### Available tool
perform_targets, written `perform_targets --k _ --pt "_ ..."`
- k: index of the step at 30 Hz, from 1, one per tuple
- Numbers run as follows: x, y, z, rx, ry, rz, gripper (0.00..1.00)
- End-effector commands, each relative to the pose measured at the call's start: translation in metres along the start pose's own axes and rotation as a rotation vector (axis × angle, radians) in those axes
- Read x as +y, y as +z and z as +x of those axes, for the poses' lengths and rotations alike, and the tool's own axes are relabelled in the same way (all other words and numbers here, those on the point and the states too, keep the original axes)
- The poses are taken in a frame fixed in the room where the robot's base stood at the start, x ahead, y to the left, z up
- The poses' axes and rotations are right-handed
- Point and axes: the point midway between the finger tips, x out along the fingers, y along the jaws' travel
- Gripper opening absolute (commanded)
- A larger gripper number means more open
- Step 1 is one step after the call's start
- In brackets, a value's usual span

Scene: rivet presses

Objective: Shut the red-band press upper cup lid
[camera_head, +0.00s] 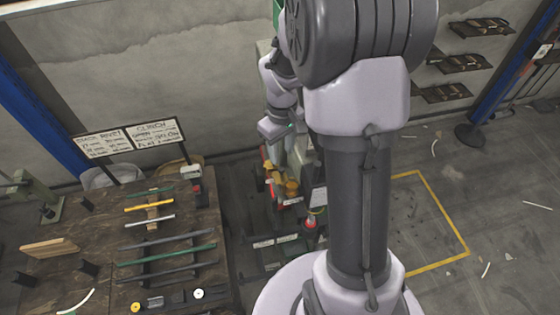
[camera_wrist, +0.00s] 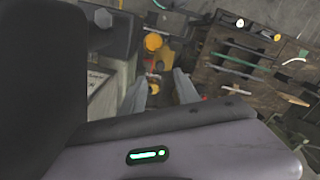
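A press (camera_head: 319,197) stands behind my arm in the head view, mostly hidden. Yellow-orange cup parts (camera_head: 286,186) and a little red show on its front, below my wrist. No grip on anything shows.
A wooden workbench (camera_head: 100,245) with coloured strips stands left of the press, with signs (camera_head: 130,140) behind it. Grey machine body (camera_wrist: 108,92) lies close left of my fingers in the wrist view.

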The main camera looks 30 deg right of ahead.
Motion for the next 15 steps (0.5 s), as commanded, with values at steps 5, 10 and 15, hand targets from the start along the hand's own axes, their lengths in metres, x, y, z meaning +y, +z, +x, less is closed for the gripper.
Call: perform_targets --k 5,10,15 --pt "-0.001 0.001 0.043 -0.003 -0.002 0.001 0.38" --pt "0.000 0.000 0.064 0.000 0.000 0.001 0.38" --pt "0.000 0.000 0.068 0.001 0.001 0.001 0.38"
